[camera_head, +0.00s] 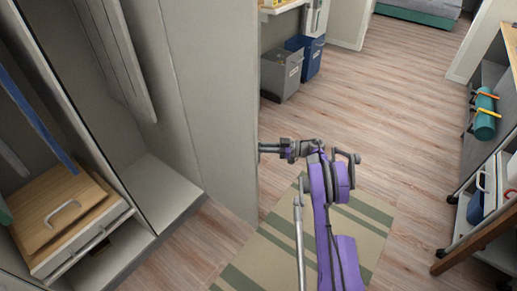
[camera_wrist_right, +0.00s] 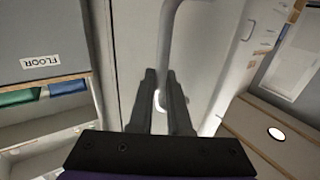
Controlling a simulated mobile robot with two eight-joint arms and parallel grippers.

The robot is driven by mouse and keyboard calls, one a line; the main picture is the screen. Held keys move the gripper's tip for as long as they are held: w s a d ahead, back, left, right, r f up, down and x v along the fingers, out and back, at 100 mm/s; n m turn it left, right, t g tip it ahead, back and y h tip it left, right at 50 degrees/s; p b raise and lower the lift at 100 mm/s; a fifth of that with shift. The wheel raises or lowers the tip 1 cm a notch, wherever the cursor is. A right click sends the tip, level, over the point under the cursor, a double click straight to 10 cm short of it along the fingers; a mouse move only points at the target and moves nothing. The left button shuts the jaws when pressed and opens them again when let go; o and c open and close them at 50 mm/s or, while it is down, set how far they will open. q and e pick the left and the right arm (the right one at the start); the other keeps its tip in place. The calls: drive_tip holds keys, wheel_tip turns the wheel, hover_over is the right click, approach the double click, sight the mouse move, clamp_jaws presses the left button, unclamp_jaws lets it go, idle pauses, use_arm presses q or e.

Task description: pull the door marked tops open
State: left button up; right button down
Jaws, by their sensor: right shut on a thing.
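A tall pale door (camera_head: 215,90) stands swung out from the open wardrobe at the left of the head view. No tops label on it can be read in either view. My right gripper (camera_head: 283,149) is at the door's far side, just past its free edge. In the right wrist view, its fingers (camera_wrist_right: 160,103) are closed around a pale bar handle (camera_wrist_right: 172,45) on the door's face. The fingers hide part of the handle. My left gripper is not in view.
The wardrobe's inside shows a wooden-topped drawer unit (camera_head: 62,205) and hanging items. A striped rug (camera_head: 270,262) lies under my arm. Grey (camera_head: 282,75) and blue (camera_head: 308,55) bins stand beyond the door. A shelf trolley (camera_head: 480,190) stands at right. The wood floor between is clear.

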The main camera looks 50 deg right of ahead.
drive_tip(key=c, duration=0.9)
unclamp_jaws()
drive_tip(key=shift+o, duration=0.2)
drive_tip(key=p+v, duration=0.1)
drive_tip(key=v, duration=0.9)
drive_tip(key=shift+s+d, duration=0.25)
drive_tip(key=shift+s, duration=0.1)
drive_tip(key=shift+a, duration=0.1)
